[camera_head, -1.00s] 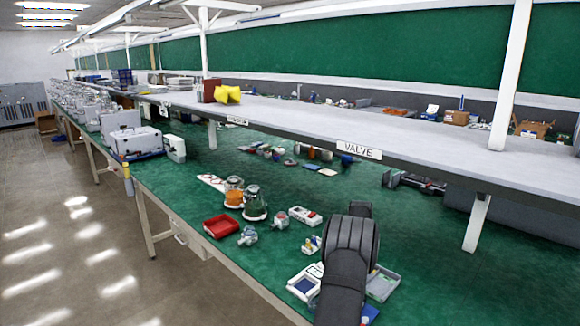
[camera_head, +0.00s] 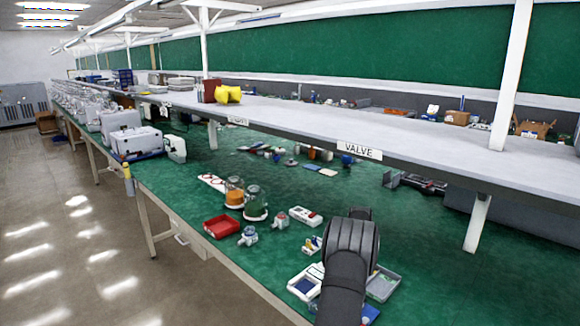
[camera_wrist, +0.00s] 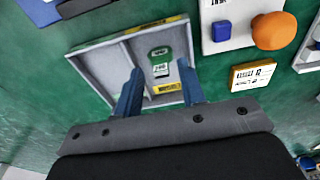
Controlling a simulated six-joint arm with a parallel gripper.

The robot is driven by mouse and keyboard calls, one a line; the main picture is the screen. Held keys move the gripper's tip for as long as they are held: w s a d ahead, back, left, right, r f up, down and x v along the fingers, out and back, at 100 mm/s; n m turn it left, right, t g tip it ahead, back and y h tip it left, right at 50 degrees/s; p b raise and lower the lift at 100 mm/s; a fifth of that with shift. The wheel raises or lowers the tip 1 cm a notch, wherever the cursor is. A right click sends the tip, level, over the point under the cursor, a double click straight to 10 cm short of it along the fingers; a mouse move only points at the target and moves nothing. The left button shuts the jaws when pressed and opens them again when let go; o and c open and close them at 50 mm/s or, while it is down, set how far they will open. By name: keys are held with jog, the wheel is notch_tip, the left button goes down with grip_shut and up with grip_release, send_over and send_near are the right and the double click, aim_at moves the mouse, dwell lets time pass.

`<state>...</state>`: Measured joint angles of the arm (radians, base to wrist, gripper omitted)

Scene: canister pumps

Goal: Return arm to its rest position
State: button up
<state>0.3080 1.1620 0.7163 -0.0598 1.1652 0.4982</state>
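My gripper (camera_wrist: 162,92) shows in the wrist view with two blue fingers apart and nothing between them. It is above a grey two-compartment tray (camera_wrist: 92,72). A small green-and-white labelled item (camera_wrist: 160,62) and a yellow label strip (camera_wrist: 168,88) are in the tray's right compartment. In the head view my dark arm stands at the lower middle, and its gripper is hidden behind the arm. The grey tray's edge (camera_head: 384,284) shows to the right of the arm.
On the green bench (camera_head: 180,190) stand an orange canister (camera_head: 234,193), a green canister (camera_head: 256,204), a red tray (camera_head: 221,227) and small pumps (camera_head: 248,236). A shelf labelled VALVE (camera_head: 360,149) runs above the bench. The bench right of the arm is mostly clear.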

notch_tip(320, 180, up, 13)
jog(key=a, duration=0.1)
jog(key=f, duration=0.8)
jog(key=d+f, duration=0.1)
jog(key=f, duration=0.3)
jog(key=shift+f, duration=0.4)
notch_tip(320, 180, up, 5)
jog(key=shift+d+f, duration=0.1)
jog(key=s+d+r, duration=0.7)
jog(key=s+d, duration=0.1)
jog(key=s, duration=0.1)
jog(key=s+a+r, duration=0.2)
jog(key=s, duration=0.4)
jog(key=s+a+r, duration=0.2)
jog(key=s+a, duration=0.1)
jog(key=s, duration=0.3)
jog(key=shift+a+r, duration=0.15)
jog(key=shift+a, duration=0.1)
jog(key=shift+o, duration=0.4)
